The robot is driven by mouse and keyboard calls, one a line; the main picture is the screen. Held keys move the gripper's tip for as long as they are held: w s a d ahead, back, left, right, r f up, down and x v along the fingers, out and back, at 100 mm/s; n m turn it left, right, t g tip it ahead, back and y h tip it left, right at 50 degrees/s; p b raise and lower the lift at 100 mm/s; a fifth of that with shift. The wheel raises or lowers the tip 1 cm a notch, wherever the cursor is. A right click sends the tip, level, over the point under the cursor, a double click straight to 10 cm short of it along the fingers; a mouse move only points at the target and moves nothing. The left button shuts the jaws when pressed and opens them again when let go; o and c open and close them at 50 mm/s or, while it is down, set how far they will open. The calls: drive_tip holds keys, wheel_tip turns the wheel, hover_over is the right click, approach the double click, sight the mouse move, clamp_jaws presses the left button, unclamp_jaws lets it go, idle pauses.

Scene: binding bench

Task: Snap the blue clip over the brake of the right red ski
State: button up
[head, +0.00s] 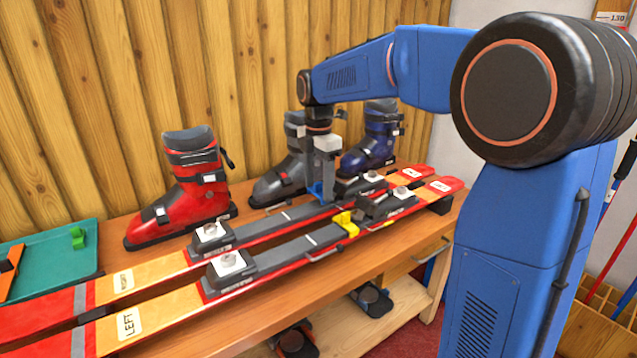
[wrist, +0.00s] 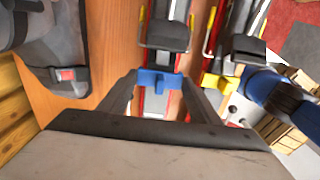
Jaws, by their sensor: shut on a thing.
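The right red ski (head: 262,229) is the farther of two skis on the bench and carries a "RIGHT" label. My gripper (head: 322,178) points down over its binding area. In the wrist view my gripper (wrist: 160,86) has its two dark fingers shut on the blue clip (wrist: 158,80), one on each side. The blue clip (head: 316,190) is partly hidden by the fingers in the head view. It lies across the ski's width, close to a black binding part (wrist: 167,36). I cannot tell whether it is seated on the brake or just above it.
The left ski (head: 277,254) lies parallel in front, with a yellow clip (head: 346,224) across it. Red (head: 178,200), grey (head: 284,180) and blue (head: 372,145) boots stand behind. A green tray (head: 60,265) is at the left. Boot and fingers are close together.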

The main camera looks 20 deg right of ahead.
sight(319, 192)
drive_tip(key=shift+f, duration=1.6)
drive_tip(key=o, duration=1.7)
drive_tip(key=shift+r, duration=0.2)
drive_tip(key=shift+r, duration=4.85)
